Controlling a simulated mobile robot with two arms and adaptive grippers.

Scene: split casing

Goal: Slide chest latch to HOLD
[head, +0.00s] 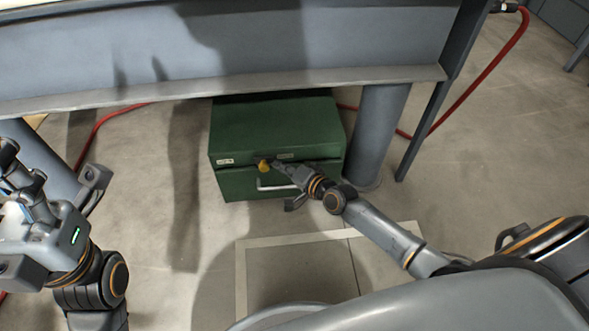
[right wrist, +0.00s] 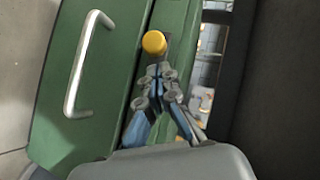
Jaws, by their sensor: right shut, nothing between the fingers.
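The green chest (head: 275,125) stands on the floor under a grey beam. On its front is a yellow latch knob (head: 264,167), which also shows in the right wrist view (right wrist: 154,42). My right gripper (head: 278,166) is at the chest front, just right of the knob. In the right wrist view its fingertips (right wrist: 160,72) are shut and empty, close to the knob; I cannot tell whether they touch it. A dark slot shows beside the knob. My left gripper (head: 52,172) is at the far left, away from the chest, with its fingers apart.
A silver handle (head: 275,186) is on the chest front below the knob. A grey post (head: 375,135) stands right of the chest. A red hose (head: 480,80) runs behind.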

